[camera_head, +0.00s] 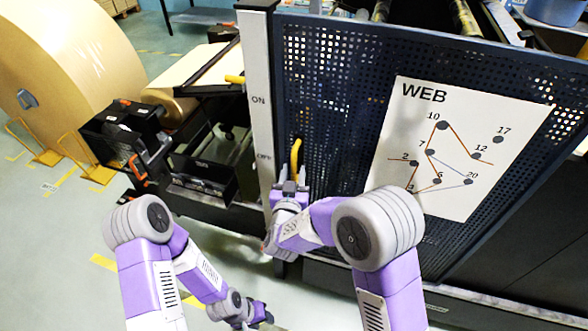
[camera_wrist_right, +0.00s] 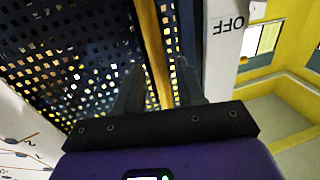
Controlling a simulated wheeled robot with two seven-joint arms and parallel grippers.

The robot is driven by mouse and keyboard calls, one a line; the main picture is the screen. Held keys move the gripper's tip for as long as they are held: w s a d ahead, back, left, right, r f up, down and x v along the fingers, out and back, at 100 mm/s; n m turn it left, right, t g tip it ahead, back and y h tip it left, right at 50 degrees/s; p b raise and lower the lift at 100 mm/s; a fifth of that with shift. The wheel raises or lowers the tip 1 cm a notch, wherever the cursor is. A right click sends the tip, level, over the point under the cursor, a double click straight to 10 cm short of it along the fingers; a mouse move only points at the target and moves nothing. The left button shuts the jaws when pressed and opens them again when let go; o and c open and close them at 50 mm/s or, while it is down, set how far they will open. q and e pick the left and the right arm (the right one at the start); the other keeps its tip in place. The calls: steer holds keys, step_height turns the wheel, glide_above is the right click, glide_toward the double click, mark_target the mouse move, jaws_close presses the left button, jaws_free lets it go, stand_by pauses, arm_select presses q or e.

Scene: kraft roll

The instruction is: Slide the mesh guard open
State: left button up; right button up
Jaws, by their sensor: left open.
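The mesh guard (camera_head: 335,95) is a dark blue perforated panel across the front of the machine, also filling the left of the right wrist view (camera_wrist_right: 60,50). A yellow handle (camera_head: 296,152) stands upright near its left edge, beside a pale post (camera_head: 259,110) marked ON and OFF. My right gripper (camera_head: 291,184) is at the lower part of this handle. In the right wrist view the handle (camera_wrist_right: 153,50) runs between its two dark fingers, with a small gap showing beside it; the fingers look open. My left gripper (camera_head: 262,316) is low over the floor, open and away from the guard.
A white WEB diagram sheet (camera_head: 455,130) is on the guard. A large kraft roll (camera_head: 75,65) stands at the left, with yellow floor brackets (camera_head: 45,155) beside it. A dark unwind unit (camera_head: 125,130) lies between roll and post. The floor at lower left is clear.

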steer(key=shift+w+d, duration=0.15)
steer(key=shift+w, duration=0.8)
jaws_close()
